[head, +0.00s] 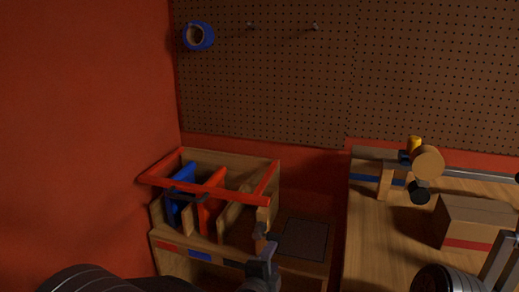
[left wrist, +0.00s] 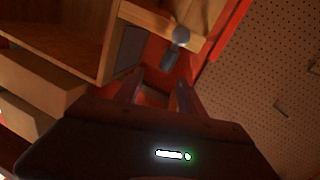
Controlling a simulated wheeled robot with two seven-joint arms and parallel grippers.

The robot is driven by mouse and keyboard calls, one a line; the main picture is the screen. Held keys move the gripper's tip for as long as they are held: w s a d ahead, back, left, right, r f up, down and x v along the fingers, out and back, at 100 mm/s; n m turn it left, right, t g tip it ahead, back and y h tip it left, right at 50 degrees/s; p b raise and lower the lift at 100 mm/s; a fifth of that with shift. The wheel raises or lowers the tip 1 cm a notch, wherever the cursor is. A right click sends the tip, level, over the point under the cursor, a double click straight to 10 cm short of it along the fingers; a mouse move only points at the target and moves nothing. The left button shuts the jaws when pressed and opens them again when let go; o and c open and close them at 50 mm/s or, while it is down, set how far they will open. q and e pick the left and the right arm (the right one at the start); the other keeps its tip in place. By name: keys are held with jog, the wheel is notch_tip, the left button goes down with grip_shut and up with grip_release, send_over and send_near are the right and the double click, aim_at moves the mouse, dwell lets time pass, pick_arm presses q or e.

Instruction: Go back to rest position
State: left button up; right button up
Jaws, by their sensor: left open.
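My left gripper (head: 263,262) is at the bottom middle of the head view, in front of the wooden rack. In the left wrist view its two fingers (left wrist: 160,95) stand apart with nothing held between them. My left arm comes in dark along the bottom edge. My right gripper cannot be made out; only grey arm parts show at the lower right corner.
A wooden rack (head: 180,247) with a red top frame and blue and red panels stands at lower left. A workbench (head: 369,240) at right bears a cardboard box (head: 470,214) and a wooden fixture (head: 385,180). A blue ring (head: 208,36) hangs on the pegboard (head: 270,80).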

pick_arm(q)
jog(key=s+a+f+n+g, duration=0.1)
jog(key=s+f+n+g, duration=0.25)
jog(key=f, duration=0.35)
jog(key=s+a+f+n+g+y, duration=0.1)
jog(key=s+f+n+g, duration=0.1)
jog(key=s+f+n, duration=0.45)
jog(key=s+a+f+n+g, duration=0.1)
jog(key=s+f+n+g, duration=0.15)
jog(key=f, duration=0.55)
jog(key=s+a+f+n+g, duration=0.35)
jog(key=s+f, duration=0.35)
jog(key=s, duration=0.3)
jog(key=s+a+f+n+g, duration=0.3)
jog(key=s+a+f+n, duration=0.15)
jog(key=s+f, duration=0.4)
notch_tip(320, 180, up, 18)
jog(key=s+p, duration=0.1)
jog(key=p, duration=1.5)
jog(key=shift+s+d+r+n+t+p, duration=0.15)
jog(key=shift+s+n+t+p, duration=0.05)
jog(key=shift+n+t+p, duration=0.2)
